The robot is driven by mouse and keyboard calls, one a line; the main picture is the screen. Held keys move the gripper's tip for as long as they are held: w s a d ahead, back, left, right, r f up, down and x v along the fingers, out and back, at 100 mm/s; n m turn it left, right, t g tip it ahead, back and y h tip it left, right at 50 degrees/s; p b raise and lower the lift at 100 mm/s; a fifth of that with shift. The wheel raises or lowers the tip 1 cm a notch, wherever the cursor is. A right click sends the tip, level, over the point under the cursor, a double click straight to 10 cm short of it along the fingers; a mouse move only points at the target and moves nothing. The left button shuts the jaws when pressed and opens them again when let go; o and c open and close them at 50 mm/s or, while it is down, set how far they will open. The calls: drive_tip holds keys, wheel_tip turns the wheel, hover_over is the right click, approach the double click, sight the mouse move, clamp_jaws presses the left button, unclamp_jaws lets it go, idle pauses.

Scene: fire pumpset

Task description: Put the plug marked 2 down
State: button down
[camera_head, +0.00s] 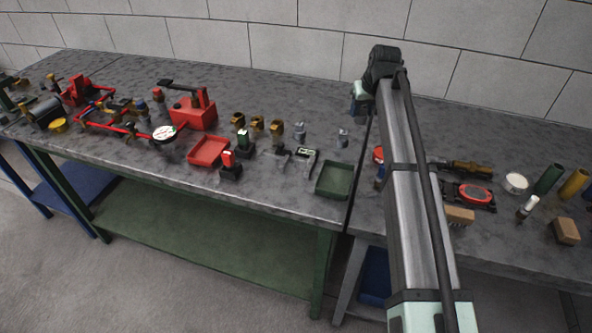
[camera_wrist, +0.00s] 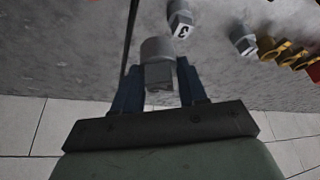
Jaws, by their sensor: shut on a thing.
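My gripper (camera_wrist: 158,88) is shut on a grey plug (camera_wrist: 158,52), which sits between its two blue fingers in the wrist view. The number on this plug does not show. In the head view my gripper (camera_head: 358,106) is at the back of the left table, beside the seam between the tables. Whether the held plug touches the tabletop I cannot tell. A second grey plug, with a mark like a 3 (camera_wrist: 180,20), stands ahead of the gripper; it appears to be the one in the head view (camera_head: 342,138). A third grey plug (camera_wrist: 243,40) stands farther right.
Brass fittings (camera_head: 257,124) stand left of the grey plugs. A green tray (camera_head: 335,180) and a red tray (camera_head: 208,150) lie nearer the front edge. The dark seam (camera_wrist: 131,40) runs close to the held plug.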

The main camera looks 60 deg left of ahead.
drive_tip(key=s+a+n+g, duration=0.1)
drive_tip(key=s+n+g, duration=0.4)
drive_tip(key=s, duration=1.6)
drive_tip(key=shift+s+d+f+n+t+h, duration=0.1)
drive_tip(key=shift+s+d+f+n+h, duration=0.1)
drive_tip(key=shift+f+n, duration=1.25)
drive_tip(key=shift+s+d+f+n+t+h, duration=0.2)
drive_tip(key=shift+f+n, duration=0.75)
drive_tip(key=shift+f, duration=1.05)
drive_tip(key=shift+s+d+f+n+h, duration=0.1)
drive_tip(key=shift+s+d+f+n, duration=0.15)
drive_tip(key=shift+f+n, duration=1.2)
drive_tip(key=shift+f+m, duration=0.25)
drive_tip(key=shift+f, duration=0.1)
drive_tip(key=c, duration=0.6)
unclamp_jaws()
drive_tip(key=v, duration=1.2)
drive_tip(key=shift+r, duration=0.1)
